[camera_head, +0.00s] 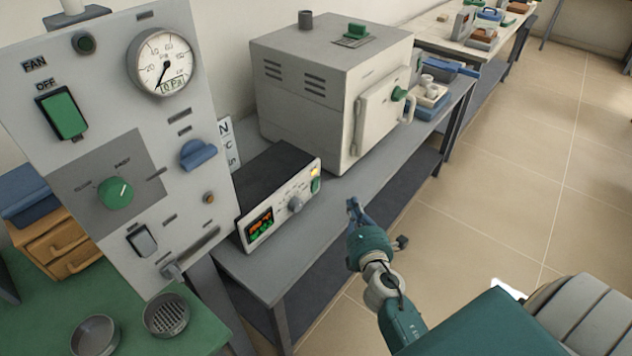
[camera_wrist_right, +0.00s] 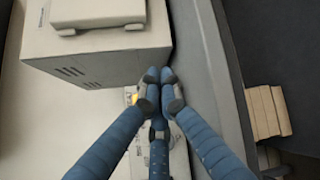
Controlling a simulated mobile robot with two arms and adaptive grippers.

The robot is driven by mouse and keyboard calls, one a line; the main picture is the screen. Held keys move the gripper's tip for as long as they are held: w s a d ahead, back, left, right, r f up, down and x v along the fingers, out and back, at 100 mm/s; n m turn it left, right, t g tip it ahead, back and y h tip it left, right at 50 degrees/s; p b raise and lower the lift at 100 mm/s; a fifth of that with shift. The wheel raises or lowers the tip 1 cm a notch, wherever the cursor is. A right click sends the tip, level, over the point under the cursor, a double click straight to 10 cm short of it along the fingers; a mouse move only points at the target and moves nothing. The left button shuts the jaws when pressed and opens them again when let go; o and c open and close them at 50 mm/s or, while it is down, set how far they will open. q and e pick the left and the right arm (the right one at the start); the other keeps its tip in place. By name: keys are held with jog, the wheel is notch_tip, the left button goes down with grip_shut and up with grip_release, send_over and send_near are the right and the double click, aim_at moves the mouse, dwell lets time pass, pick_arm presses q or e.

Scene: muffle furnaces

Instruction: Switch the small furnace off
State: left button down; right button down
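The small furnace (camera_head: 300,85) is a grey-white box with a closed front door (camera_head: 378,115), standing on a grey bench. Beside it is a dark control box (camera_head: 275,175) with a light front panel. The panel carries a lit red and green display (camera_head: 259,224), a round knob (camera_head: 295,204), a glowing yellow lamp (camera_head: 314,170) and a green switch (camera_head: 315,185). My right gripper (camera_head: 352,204) is in front of the bench edge, right of the panel and apart from it. In the wrist view its blue fingertips (camera_wrist_right: 160,88) are together and empty, with the furnace (camera_wrist_right: 100,60) beyond.
A tall grey panel (camera_head: 110,140) with a gauge, a green FAN switch and knobs fills the left. A green table (camera_head: 190,330) with metal dishes stands below it. Blue and white items (camera_head: 430,95) lie right of the furnace.

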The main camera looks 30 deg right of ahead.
jog(key=shift+w+a+r+p, duration=0.15)
jog(key=shift+w+a, duration=0.45)
jog(key=shift+w, duration=0.75)
jog(key=shift+w+a+r+p, duration=0.15)
jog(key=shift+w+a, duration=0.4)
jog(key=shift+w, duration=0.8)
jog(key=shift+w+a+r, duration=0.25)
jog(key=shift+w+a, duration=0.35)
jog(key=shift+w, duration=0.75)
jog(key=shift+w, duration=0.1)
jog(key=shift+w+a, duration=0.2)
jog(key=shift+w, duration=0.1)
jog(key=shift+w+a+r, duration=0.1)
jog(key=shift+w, duration=0.2)
jog(key=shift+s, duration=0.2)
jog(key=shift+s+d, duration=0.3)
jog(key=shift+s, duration=0.25)
jog(key=shift+s+d+f, duration=0.15)
jog(key=shift+s+d, duration=0.15)
jog(key=shift+s, duration=0.4)
jog(key=shift+s+d+f, duration=0.1)
jog(key=shift+s+d, duration=0.15)
jog(key=shift+s, duration=0.45)
jog(key=shift+s+d+f, duration=0.15)
jog(key=shift+s+d, duration=0.15)
jog(key=shift+s, duration=0.4)
jog(key=shift+s+d, duration=0.1)
jog(key=shift+s, duration=0.1)
